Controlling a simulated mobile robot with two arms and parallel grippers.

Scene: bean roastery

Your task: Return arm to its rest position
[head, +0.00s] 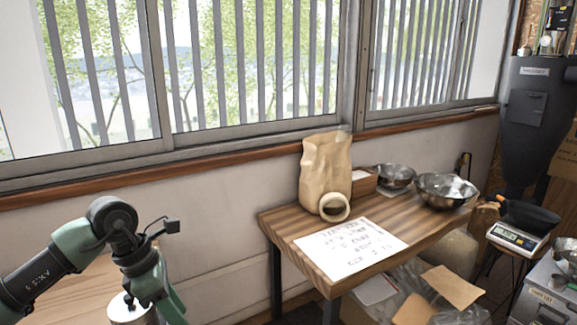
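My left arm (65,262) comes in from the left edge, green and black, bent at a dark round joint. Its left gripper (160,293) points down at the bottom left, over a pale wooden surface. The fingertips are cut off or hidden, so I cannot tell whether it is open or shut. A metal cylinder (126,309) stands beside the gripper, cut by the bottom edge. I cannot tell whether they touch. My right gripper is not in view.
A wooden table (275,220) bears a paper bag (326,165), a tape roll (335,207), a written sheet (350,246), a small box (363,182) and two metal bowls (446,188). A scale (516,237) stands right. Bags and cardboard (453,285) lie below. Windows line the wall.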

